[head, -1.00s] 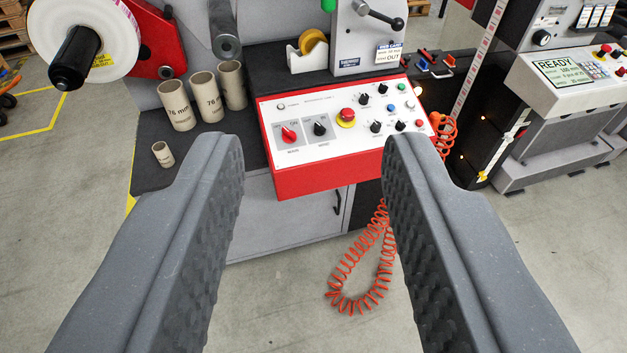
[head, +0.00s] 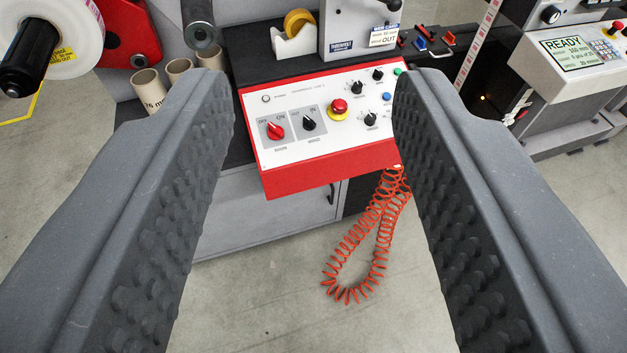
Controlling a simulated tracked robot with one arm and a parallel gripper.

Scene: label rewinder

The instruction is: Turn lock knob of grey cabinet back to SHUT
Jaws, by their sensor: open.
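My gripper (head: 313,85) is open and empty. Its two dark grey ribbed fingers frame the machine, with nothing between them up close. A grey cabinet (head: 262,222) sits below the red-edged control panel (head: 310,185), with a dark handle (head: 332,194) near its right edge. I cannot make out a lock knob or a SHUT mark on it, and the left finger hides part of its front.
A red emergency button (head: 339,107) is on the panel. Cardboard cores (head: 148,90) stand at left, partly behind the left finger. A second machine (head: 570,60) stands at right. Open floor lies in front.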

